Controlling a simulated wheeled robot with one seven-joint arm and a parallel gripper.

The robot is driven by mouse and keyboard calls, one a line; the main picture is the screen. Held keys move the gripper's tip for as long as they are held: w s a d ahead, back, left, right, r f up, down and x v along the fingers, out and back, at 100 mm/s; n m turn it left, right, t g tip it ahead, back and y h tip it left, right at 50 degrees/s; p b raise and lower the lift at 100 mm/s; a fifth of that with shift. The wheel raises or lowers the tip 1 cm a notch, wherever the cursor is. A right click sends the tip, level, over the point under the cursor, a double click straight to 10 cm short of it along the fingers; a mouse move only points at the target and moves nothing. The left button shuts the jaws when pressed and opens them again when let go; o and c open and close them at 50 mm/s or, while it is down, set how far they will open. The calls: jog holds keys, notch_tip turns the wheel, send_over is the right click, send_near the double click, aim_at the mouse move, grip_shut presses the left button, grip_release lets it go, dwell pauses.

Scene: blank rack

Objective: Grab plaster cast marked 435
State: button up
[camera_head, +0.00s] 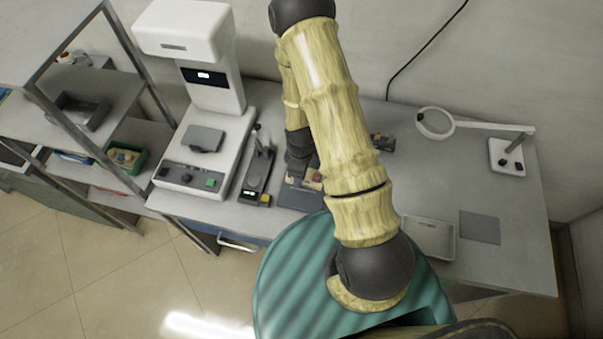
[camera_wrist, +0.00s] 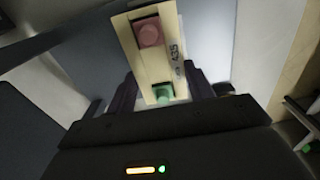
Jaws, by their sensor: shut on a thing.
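The plaster cast marked 435 (camera_wrist: 155,68) is a cream block with a pink stub and a green stub on its face. The number reads along its right side in the wrist view. My gripper (camera_wrist: 161,90) is shut on it, with one dark finger on each side near the green end. In the head view my arm covers much of the middle of the bench, and I cannot make out the number there. Small cream and pinkish pieces show beside my dark wrist, over a blue-grey rack (camera_head: 297,197).
A white bench machine (camera_head: 215,120) and a dark stand device (camera_head: 257,178) stand left of my arm. A magnifier lamp (camera_head: 505,152), a pale tray (camera_head: 430,238) and a grey mat (camera_head: 480,228) are on the right. Shelving (camera_head: 60,125) is at far left.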

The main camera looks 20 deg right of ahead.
jog(key=shift+r+b, duration=0.4)
jog(key=shift+r, duration=0.75)
jog(key=s+a+b, duration=0.1)
jog(key=s, duration=0.1)
jog(key=s+a, duration=0.2)
jog(key=s, duration=0.1)
jog(key=s+a+b, duration=0.1)
jog(key=s, duration=0.2)
jog(key=shift+a+r+b, duration=0.1)
jog(key=shift+a+b, duration=0.2)
jog(key=shift+b, duration=0.05)
jog(key=shift+s+r+p, duration=0.15)
jog(key=shift+r+p, duration=0.05)
jog(key=shift+p, duration=0.35)
jog(key=shift+s+a+p, duration=0.15)
jog(key=shift+a+p, duration=0.05)
jog(key=shift+p, duration=0.6)
jog(key=s+p, duration=0.1)
jog(key=p, duration=0.1)
jog(key=s+a+p, duration=0.1)
jog(key=p, duration=0.2)
jog(key=shift+s+r, duration=0.1)
jog(key=s+a+p, duration=0.2)
jog(key=s, duration=0.1)
jog(key=s+p, duration=0.1)
jog(key=shift+s+a+f, duration=0.2)
jog(key=shift+s+a, duration=0.1)
jog(key=shift+a, duration=0.1)
jog(key=shift+s+a+f, duration=0.1)
jog(key=shift+s, duration=0.05)
